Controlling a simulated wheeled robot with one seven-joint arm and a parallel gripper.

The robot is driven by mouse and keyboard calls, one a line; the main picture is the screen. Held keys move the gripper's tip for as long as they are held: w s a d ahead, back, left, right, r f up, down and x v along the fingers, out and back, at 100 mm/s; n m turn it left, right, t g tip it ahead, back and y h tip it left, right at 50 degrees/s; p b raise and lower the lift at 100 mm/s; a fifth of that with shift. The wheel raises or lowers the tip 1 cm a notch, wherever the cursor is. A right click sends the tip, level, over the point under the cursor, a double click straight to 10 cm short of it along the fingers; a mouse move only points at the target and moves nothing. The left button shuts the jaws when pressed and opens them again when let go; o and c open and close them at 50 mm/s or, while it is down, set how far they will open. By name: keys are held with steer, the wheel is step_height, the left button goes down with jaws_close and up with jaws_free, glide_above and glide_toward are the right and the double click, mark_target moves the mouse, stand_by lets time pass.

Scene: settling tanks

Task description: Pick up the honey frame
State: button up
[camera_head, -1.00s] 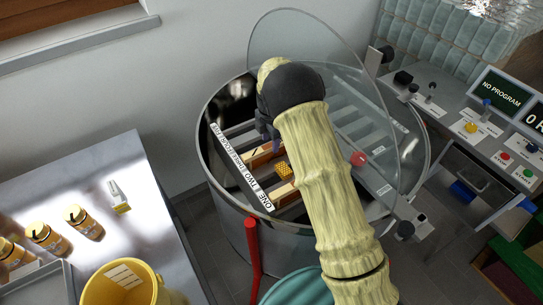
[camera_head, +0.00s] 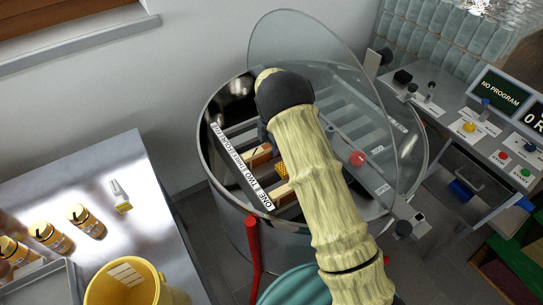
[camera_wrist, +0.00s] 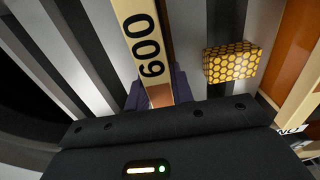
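A honey frame top bar (camera_wrist: 148,42) with a printed number that reads "600" or "009" runs lengthwise through the middle of the wrist view. My gripper (camera_wrist: 161,93) has one dark finger on each side of this bar, close to it. I cannot tell whether the fingers press on it. In the head view my wrist (camera_head: 284,93) is over the open round metal extractor drum (camera_head: 231,221), and it hides the fingers and part of the bars. A yellow honeycomb block (camera_wrist: 232,62) lies right of the bar in the wrist view and also shows in the head view (camera_head: 282,170).
A clear lid (camera_head: 318,45) stands up behind the drum. A control desk (camera_head: 470,125) is at the right. A steel table (camera_head: 100,175) with honey jars (camera_head: 86,221) and a yellow bucket (camera_head: 125,285) is at the left. A red post (camera_head: 253,250) stands before the drum.

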steer(key=shift+r, duration=0.1)
jaws_close()
steer(key=shift+r, duration=0.1)
step_height(320, 180, up, 17)
steer(key=b, duration=0.3)
steer(key=s+a+b, duration=0.3)
steer(key=s+a, duration=0.7)
steer(key=a, duration=0.5)
steer(key=shift+r, duration=0.4)
